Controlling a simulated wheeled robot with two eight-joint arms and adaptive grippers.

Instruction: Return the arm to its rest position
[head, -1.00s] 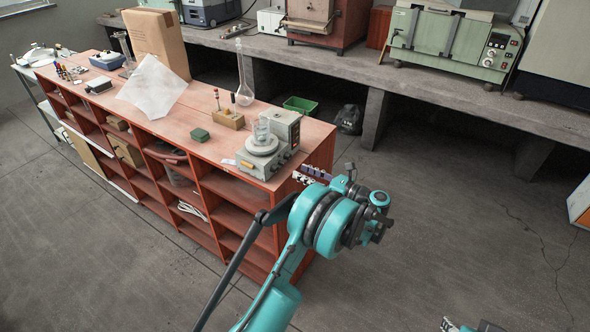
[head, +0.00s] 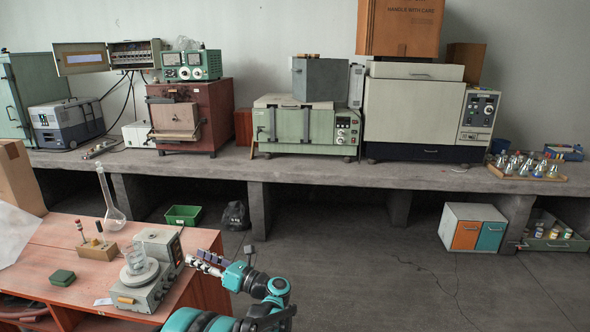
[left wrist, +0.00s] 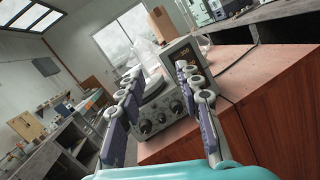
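My left arm (head: 262,287), turquoise with dark joints, comes in from the bottom of the head view. Its gripper (head: 207,263) is just right of a grey balance-like instrument (head: 150,292) at the right end of the red-brown bench. In the left wrist view the two purple-padded fingers of the gripper (left wrist: 159,78) stand apart with nothing held between them. The instrument (left wrist: 160,117) shows beyond and between them, with its dial panel and lit display. A glass beaker (head: 136,260) stands on the instrument's round plate. My right gripper is not in view.
A long concrete bench (head: 330,172) with machines runs along the back wall. Open floor (head: 380,285) lies right of my arm.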

